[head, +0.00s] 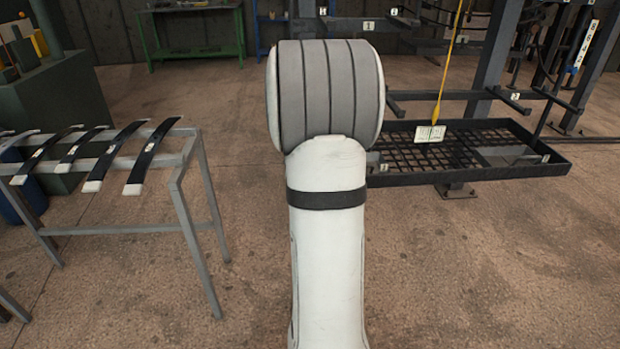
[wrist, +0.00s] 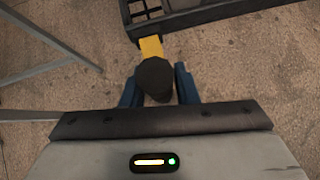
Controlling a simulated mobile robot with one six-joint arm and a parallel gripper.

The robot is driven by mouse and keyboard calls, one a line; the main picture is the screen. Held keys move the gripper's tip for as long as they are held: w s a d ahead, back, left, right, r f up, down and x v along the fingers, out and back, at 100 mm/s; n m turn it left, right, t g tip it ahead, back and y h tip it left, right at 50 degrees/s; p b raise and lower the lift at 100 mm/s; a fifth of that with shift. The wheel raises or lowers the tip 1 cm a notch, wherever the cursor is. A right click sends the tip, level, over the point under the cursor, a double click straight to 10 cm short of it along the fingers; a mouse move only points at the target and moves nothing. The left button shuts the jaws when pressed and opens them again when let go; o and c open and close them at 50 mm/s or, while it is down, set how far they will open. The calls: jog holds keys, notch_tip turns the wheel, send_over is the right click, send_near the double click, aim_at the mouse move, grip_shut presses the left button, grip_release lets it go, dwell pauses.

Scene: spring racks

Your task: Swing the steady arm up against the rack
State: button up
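In the wrist view a yellow bar (wrist: 151,47) runs from a dark frame edge toward me and ends in a dark round grip (wrist: 155,77); I take this for the steady arm. My gripper (wrist: 158,82) has its two blue fingers on either side of the dark grip. The fingers lie close to it, but whether they press on it cannot be told. The rack with its black mesh tray (head: 555,164) stands at the right of the head view. There my own white arm fills the middle and hides my gripper and the yellow bar.
A grey metal stand (head: 186,185) with several dark curved leaf springs (head: 107,160) is at the left. A yellow pendant with a white tag (head: 430,133) hangs over the mesh tray. A green bench (head: 196,51) stands at the back. The floor between stand and rack looks clear.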

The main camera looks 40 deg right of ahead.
jog(key=shift+o, duration=1.4)
jog(key=shift+s+d, duration=0.25)
jog(key=shift+o, duration=0.8)
jog(key=shift+a+f, duration=0.1)
jog(key=p+v, duration=0.3)
jog(key=v, duration=0.4)
jog(key=shift+s+a+r, duration=0.2)
jog(key=shift+r, duration=0.1)
